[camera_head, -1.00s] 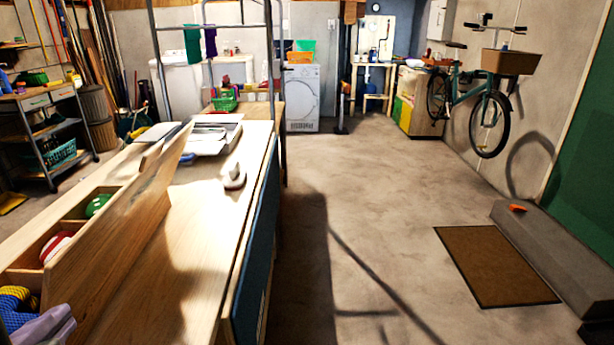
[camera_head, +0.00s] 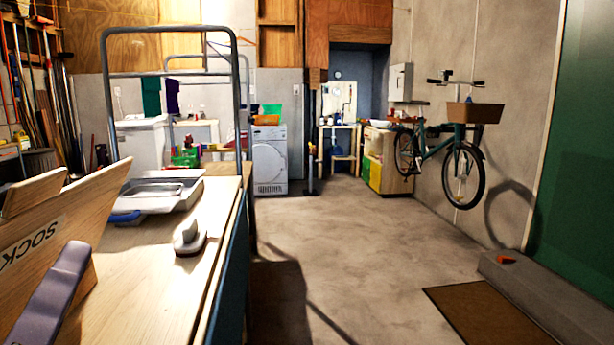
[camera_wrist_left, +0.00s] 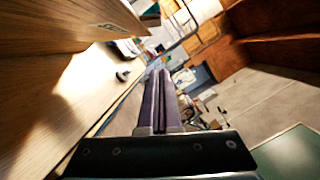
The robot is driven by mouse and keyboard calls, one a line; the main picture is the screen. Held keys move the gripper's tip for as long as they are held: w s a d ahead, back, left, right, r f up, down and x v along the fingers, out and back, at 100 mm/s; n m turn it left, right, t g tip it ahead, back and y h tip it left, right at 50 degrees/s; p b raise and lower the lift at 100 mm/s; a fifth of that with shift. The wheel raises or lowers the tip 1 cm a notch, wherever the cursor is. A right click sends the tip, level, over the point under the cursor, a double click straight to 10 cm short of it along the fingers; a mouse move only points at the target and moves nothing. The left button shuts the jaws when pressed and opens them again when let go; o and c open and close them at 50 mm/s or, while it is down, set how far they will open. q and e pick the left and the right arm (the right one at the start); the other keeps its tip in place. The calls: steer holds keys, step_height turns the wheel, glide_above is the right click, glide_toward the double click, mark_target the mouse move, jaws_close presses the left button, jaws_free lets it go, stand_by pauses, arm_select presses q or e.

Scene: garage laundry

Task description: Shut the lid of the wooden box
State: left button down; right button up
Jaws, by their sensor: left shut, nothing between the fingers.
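The wooden box's lid (camera_head: 92,207) stands raised and tilted at the left of the head view, with an upside-down "SOCK" label on the face towards me. The box's compartments are out of view now. My left gripper (camera_head: 68,262) is in front of this labelled face, its purple-grey fingers pointing up. I cannot tell whether it touches the lid. In the left wrist view, the fingers (camera_wrist_left: 160,82) are together with nothing between them, and a wooden panel (camera_wrist_left: 50,30) fills the upper left. My right gripper is not in view.
The wooden bench top (camera_head: 140,300) carries a grey tray-like object (camera_head: 160,192) and a white and brown iron-like object (camera_head: 189,238) beyond the lid. A metal frame (camera_head: 238,110) rises at the bench's far end.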

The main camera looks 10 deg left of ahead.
mark_target(45, 205)
arm_select(q)
steer(key=shift+w+a+r+p, duration=0.5)
steer(key=shift+w+a, duration=0.35)
steer(key=shift+a, duration=0.2)
steer(key=shift+w+a+r+p, duration=0.5)
steer(key=shift+w+a, duration=0.35)
steer(key=shift+a, duration=0.25)
steer(key=shift+w+a+r+p, duration=0.4)
steer(key=shift+w+a+p, duration=0.15)
steer(key=shift+w+a, duration=0.4)
steer(key=shift+s+a, duration=0.1)
